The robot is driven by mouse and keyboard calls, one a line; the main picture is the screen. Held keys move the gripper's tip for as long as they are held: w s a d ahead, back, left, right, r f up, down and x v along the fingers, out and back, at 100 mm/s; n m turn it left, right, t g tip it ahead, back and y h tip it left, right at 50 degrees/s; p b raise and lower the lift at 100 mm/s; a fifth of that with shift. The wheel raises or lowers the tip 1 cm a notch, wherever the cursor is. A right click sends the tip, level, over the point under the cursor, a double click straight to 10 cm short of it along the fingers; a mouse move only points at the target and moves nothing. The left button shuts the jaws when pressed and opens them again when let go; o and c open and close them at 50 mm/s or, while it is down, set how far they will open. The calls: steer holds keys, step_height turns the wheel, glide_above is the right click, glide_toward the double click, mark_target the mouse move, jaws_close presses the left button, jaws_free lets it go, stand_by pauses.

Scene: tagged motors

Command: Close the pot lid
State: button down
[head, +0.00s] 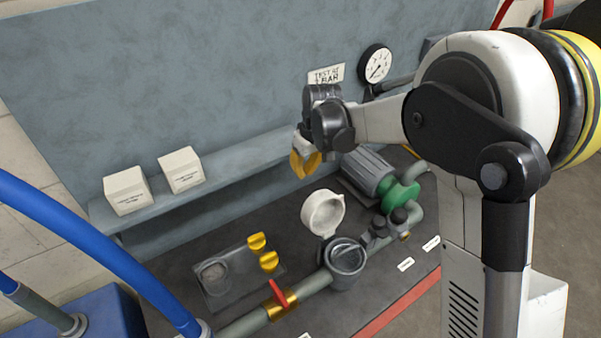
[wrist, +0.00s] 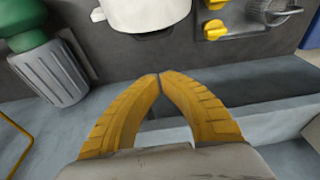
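The grey pot (head: 345,266) sits in the pipe line on the dark base plate. Its round off-white lid (head: 323,212) stands tilted up at the far side of the pot, so the pot is open. My gripper (head: 304,165) is in the air, above and beyond the lid, near the shelf. In the wrist view the lid (wrist: 146,14) is cut off by the top edge, ahead of my gripper (wrist: 159,77). The yellow fingertips meet with nothing between them and are apart from the lid. The pot cannot be made out in the wrist view.
A motor (head: 367,171) with a green pump (head: 401,194) stands right of the lid. Yellow knobs (head: 268,261) and a red-handled valve (head: 279,294) are to the left. Two white boxes (head: 182,170) sit on the shelf (head: 235,160) along the back panel.

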mark_target(322, 210)
step_height(322, 210, down, 8)
steer(key=s+b, duration=0.1)
steer(key=b, duration=0.1)
steer(key=shift+s+d+r, duration=0.15)
steer(key=shift+s+d, duration=0.05)
steer(key=shift+d, duration=0.25)
steer(key=shift+s+r, duration=0.1)
steer(key=shift+s+d+r+t+y+b, duration=0.2)
steer(key=shift+r+t+y+b, duration=0.1)
steer(key=shift+t, duration=0.1)
steer(key=shift+r, duration=0.1)
